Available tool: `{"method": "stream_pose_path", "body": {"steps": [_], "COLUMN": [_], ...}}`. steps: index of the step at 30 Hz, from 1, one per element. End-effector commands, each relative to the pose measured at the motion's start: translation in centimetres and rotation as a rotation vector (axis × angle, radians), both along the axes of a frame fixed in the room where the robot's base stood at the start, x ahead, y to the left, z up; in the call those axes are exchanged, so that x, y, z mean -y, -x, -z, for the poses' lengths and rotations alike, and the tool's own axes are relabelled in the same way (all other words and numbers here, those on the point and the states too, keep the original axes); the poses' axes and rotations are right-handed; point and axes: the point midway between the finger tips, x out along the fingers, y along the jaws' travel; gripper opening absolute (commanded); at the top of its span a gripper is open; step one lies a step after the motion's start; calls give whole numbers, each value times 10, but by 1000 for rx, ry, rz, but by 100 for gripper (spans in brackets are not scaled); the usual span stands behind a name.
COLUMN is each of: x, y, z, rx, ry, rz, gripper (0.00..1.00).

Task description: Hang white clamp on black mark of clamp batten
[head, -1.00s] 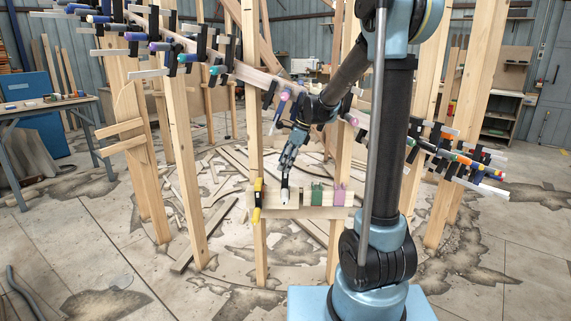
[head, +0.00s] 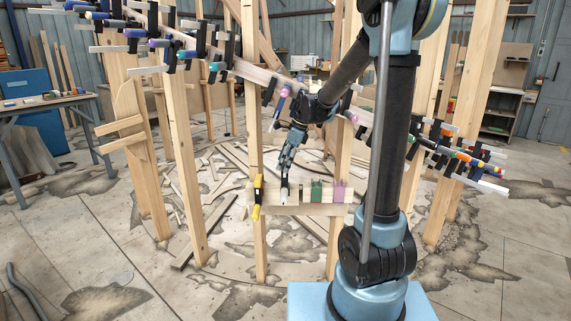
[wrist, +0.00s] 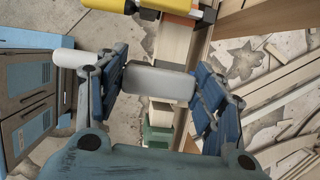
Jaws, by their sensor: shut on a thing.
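The white clamp (wrist: 158,83) is between the blue fingers of my gripper (head: 287,172), which is shut on it. In the head view the white clamp (head: 284,196) is at the clamp batten (head: 300,211), right of the yellow clamp (head: 257,197). I cannot tell whether it touches the batten. In the wrist view the pale batten (wrist: 171,45) runs behind the held clamp, and the yellow clamp (wrist: 195,12) is at the top. A black mark is not clearly visible; the clamp and fingers cover part of the batten.
The curved stringer carries many clamps (head: 185,57) above. Loose boards (head: 205,232) lie on the floor.

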Motion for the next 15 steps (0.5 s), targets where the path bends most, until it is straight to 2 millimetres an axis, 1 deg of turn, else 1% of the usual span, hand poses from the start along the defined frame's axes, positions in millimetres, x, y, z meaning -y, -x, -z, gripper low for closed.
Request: {"method": "stream_pose_path", "body": {"steps": [9, 15], "x": [0, 1], "y": [0, 0], "z": [0, 4], "rx": [6, 5], "ry": [5, 5], "rz": [5, 4], "gripper": [0, 0]}}
